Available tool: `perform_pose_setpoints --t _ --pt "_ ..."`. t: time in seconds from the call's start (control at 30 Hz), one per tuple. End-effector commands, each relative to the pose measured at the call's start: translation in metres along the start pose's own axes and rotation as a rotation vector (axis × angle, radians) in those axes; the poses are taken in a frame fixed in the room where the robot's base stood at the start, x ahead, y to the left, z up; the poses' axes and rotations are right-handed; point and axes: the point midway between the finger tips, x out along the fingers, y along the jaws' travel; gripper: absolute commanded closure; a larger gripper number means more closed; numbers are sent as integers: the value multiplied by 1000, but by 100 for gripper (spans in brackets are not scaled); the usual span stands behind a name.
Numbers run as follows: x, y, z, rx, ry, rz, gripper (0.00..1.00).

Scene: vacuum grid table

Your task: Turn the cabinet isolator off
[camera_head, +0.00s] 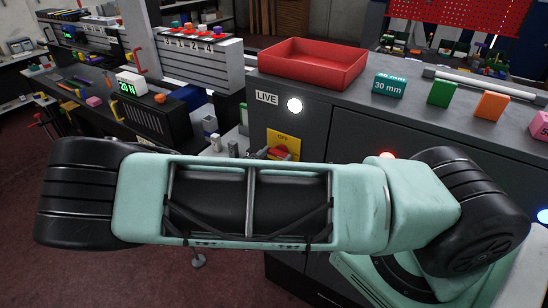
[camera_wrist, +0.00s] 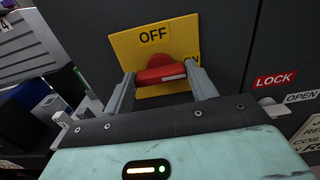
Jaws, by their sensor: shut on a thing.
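The cabinet isolator is a red rotary handle (camera_wrist: 162,74) on a yellow plate (camera_wrist: 120,46) on the dark cabinet front. In the wrist view, OFF is printed at the plate's top, and a partly hidden label ending in N is at its right. The handle's bar lies roughly crosswise, with a pale strip on its face. My gripper (camera_wrist: 163,84) is shut on the handle, one finger at each end of the bar. In the head view the red handle (camera_head: 281,152) and yellow plate (camera_head: 285,137) show just above my arm, which hides the lower part.
A lit white lamp (camera_head: 294,105) beside a LIVE label (camera_head: 266,98) is above the isolator. A red tray (camera_head: 312,66), a teal 30 mm block (camera_head: 389,86), and green and orange blocks stand on the cabinet top. A LOCK label (camera_wrist: 274,79) is right of the plate.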

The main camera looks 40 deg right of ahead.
Motion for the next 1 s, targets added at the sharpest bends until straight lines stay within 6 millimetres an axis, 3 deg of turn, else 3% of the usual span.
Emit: perform_pose_setpoints --t 0.37,1.0 --pt "0 0 2 -189 0 -2 66" --pt "0 3 1 -791 -1 -1 66"
